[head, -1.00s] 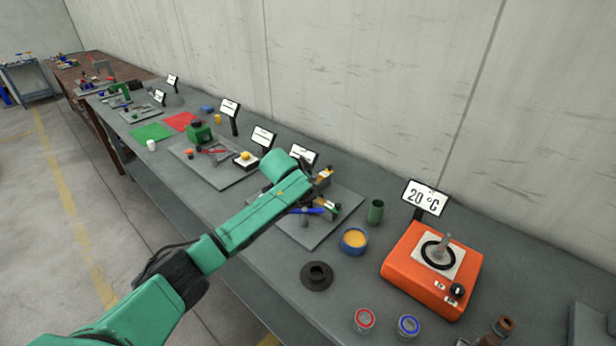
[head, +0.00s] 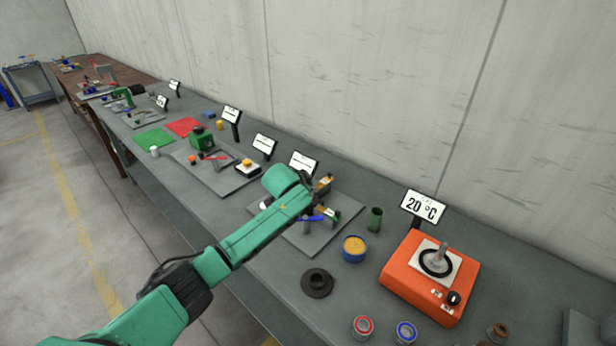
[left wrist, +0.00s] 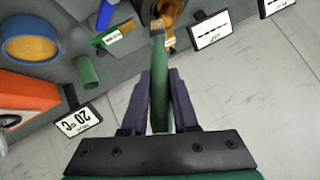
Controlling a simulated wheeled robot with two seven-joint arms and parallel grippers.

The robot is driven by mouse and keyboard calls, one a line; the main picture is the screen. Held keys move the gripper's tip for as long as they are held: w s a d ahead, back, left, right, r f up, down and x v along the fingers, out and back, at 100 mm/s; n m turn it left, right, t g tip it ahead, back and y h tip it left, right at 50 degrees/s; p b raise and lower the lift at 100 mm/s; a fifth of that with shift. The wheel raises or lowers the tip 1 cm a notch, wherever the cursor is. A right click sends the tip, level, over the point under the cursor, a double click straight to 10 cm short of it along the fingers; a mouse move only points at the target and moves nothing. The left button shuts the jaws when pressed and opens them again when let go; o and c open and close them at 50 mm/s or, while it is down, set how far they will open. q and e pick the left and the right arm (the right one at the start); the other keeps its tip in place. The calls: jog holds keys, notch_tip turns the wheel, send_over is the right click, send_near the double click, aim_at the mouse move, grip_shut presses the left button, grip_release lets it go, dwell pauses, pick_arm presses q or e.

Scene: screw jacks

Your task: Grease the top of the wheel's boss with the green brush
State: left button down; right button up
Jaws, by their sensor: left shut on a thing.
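My left gripper (left wrist: 161,76) is shut on the green brush (left wrist: 159,62), seen from above in the left wrist view. The brush points away from the wrist, and its brownish tip (left wrist: 157,24) is beside a brass-coloured part (left wrist: 171,12) at the top edge. I cannot tell whether they touch. In the head view this brass-coloured part (head: 323,184) is on the grey plate (head: 300,240), partly hidden by my left wrist. The wheel's boss cannot be made out clearly. A blue pot of yellow grease (head: 354,248) stands nearer. My right gripper is not in view.
A green cup (head: 374,219) stands between the plate and the orange heater (head: 432,275). A black flanged part (head: 317,283) and two small tins, one red-rimmed (head: 364,327) and one blue-rimmed (head: 405,331), are near the front edge. Sign stands (head: 303,163) line the back.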

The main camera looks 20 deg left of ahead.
pick_arm(q)
jog(key=shift+r, duration=0.1)
jog(key=d+r, duration=0.1)
jog(key=s+d+r, duration=0.1)
jog(key=r, duration=0.1)
jog(key=s+d+r, duration=0.1)
jog(key=shift+s+r+p, duration=0.1)
jog(key=shift+r+p, duration=0.15)
jog(key=shift+p, duration=0.05)
jog(key=shift+r, duration=0.1)
jog(key=shift+s+d+r, duration=0.3)
jog(key=shift+d+r, duration=0.1)
jog(key=shift+r, duration=0.15)
jog(key=shift+s+d+r, duration=0.25)
jog(key=shift+d+r, duration=0.1)
jog(key=shift+r, duration=0.2)
